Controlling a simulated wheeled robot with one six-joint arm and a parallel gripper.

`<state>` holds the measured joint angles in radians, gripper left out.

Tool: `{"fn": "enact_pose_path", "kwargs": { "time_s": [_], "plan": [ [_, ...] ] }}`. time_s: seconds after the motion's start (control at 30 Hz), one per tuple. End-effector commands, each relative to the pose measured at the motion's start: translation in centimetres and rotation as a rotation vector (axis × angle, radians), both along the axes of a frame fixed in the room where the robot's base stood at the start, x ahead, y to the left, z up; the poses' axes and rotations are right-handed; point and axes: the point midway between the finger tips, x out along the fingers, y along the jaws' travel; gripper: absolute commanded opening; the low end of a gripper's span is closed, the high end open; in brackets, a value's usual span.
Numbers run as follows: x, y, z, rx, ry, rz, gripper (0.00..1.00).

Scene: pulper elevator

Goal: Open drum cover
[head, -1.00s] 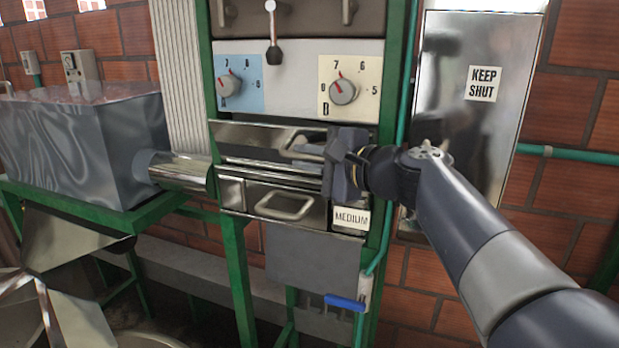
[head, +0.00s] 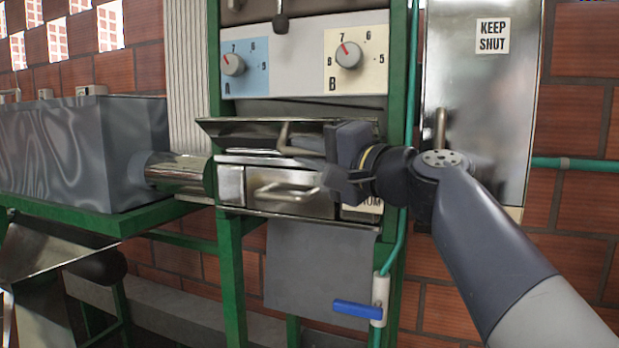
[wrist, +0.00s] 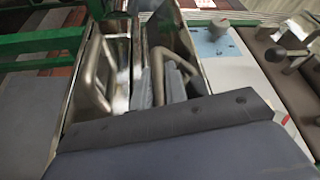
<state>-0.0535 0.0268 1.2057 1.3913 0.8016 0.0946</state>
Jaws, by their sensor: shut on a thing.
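The drum cover (head: 235,131) is a shiny metal flap across the green-framed machine, below the dials. It is tilted outward, with a dark gap above it. Its bar handle (head: 284,137) sticks out towards my gripper (head: 322,158), which comes from the right and is shut on it. In the wrist view the finger ends (wrist: 158,85) are at the bent bar of the handle (wrist: 158,58). My gripper's body hides the right part of the cover.
A closed drawer front with a handle (head: 280,190) is just below. Dials A (head: 233,64) and B (head: 348,55) are above. A blue-handled valve (head: 357,309) hangs lower right. A metal cabinet marked KEEP SHUT (head: 478,90) stands at right, a metal tank (head: 85,155) at left.

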Motion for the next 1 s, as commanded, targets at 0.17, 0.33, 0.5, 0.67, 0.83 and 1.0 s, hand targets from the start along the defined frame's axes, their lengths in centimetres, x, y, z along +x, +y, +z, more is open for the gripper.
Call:
{"fn": "enact_pose_path", "kwargs": {
  "time_s": [0.17,0.33,0.5,0.67,0.83,1.0],
  "plan": [
    [-0.1,0.0,-1.8,-0.035,-0.102,0.0,0.0],
    [-0.1,0.0,-2.5,-0.07,-0.199,0.0,0.0],
    [-0.1,0.0,-3.1,-0.103,-0.287,0.001,0.0],
    [0.0,0.0,-3.5,-0.129,-0.358,-0.001,0.0],
    [0.1,-0.1,-3.8,-0.147,-0.411,0.0,0.0],
    [0.1,-0.1,-3.8,-0.16,-0.445,0.0,0.0]
  ]
}}
